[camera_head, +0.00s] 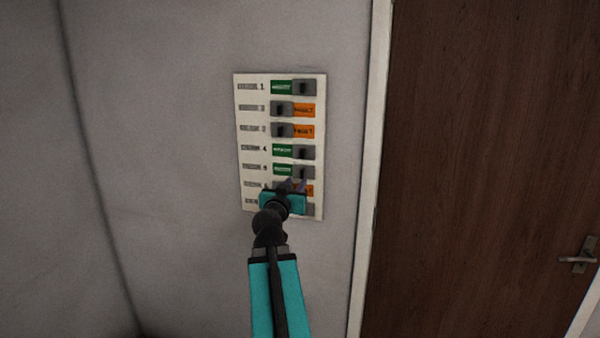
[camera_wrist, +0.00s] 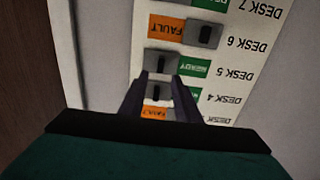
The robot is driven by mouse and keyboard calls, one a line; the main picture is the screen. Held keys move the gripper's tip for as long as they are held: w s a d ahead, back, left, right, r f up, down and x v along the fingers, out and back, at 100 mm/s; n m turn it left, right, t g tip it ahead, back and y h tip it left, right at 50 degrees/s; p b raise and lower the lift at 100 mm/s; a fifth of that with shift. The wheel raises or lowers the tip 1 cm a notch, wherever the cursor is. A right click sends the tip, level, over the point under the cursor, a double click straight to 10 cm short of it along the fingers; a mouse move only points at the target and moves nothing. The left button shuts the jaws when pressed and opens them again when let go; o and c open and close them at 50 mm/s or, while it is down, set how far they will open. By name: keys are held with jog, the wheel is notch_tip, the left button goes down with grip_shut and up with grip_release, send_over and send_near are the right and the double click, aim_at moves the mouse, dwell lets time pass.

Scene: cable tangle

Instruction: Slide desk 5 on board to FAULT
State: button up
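The white board (camera_head: 254,138) hangs on the wall with numbered rows of grey sliders. In the head view, the desk 5 slider (camera_head: 301,171) sits at the right of its row, with a green label (camera_head: 283,170) showing to its left. The wrist view is upside down; there the desk 5 slider (camera_wrist: 162,62) is at the left, with the green READY label (camera_wrist: 195,69) beside it. My gripper (camera_head: 293,183) is open in front of the board. In the wrist view its two fingertips (camera_wrist: 160,76) are spread near the desk 5 knob; contact cannot be told.
The desk 6 slider (camera_wrist: 204,35) sits opposite, with its orange FAULT label (camera_wrist: 166,30) showing. The desk 4 slider (camera_head: 303,152) is directly above desk 5. My gripper and arm partly hide the lowest rows. A brown door (camera_head: 480,130) is to the right.

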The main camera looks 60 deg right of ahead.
aim_at(302, 174)
jog(key=shift+p+x, duration=2.45)
jog(key=shift+x, duration=1.15)
grip_shut()
